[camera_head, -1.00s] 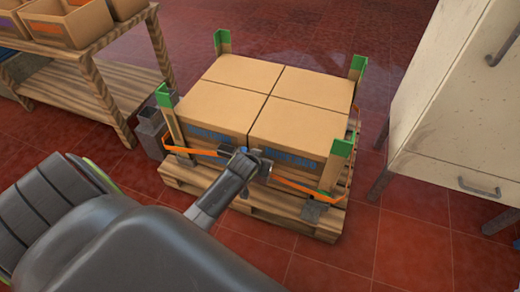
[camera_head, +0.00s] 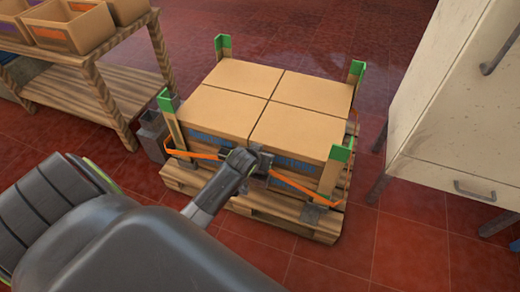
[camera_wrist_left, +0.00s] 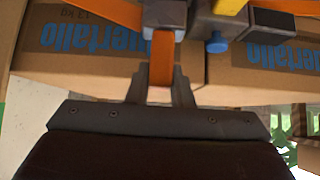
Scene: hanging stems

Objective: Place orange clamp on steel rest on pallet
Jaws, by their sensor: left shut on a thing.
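An orange strap (camera_head: 195,155) runs around the front of the boxed load. The orange piece (camera_wrist_left: 161,62) between my left gripper's fingers (camera_wrist_left: 161,88) stands upright in the wrist view; the gripper is shut on it. Just above and beside it is a dark grey clamp body (camera_wrist_left: 200,28) with a blue knob (camera_wrist_left: 216,43) and a yellow part (camera_wrist_left: 231,5). In the head view my left gripper (camera_head: 246,163) is at the front face of the boxes and partly hides the clamp. A grey metal block, apparently the steel rest (camera_head: 311,214), sits on the pallet's front right. My right gripper is not in view.
The wooden pallet (camera_head: 265,220) carries several cardboard boxes (camera_head: 240,78) between wooden posts with green caps (camera_head: 341,153). A wooden table with bins (camera_head: 70,25) stands left, and a pale cabinet (camera_head: 455,110) right. A grey bin (camera_head: 152,133) is beside the pallet. Red floor is clear in front.

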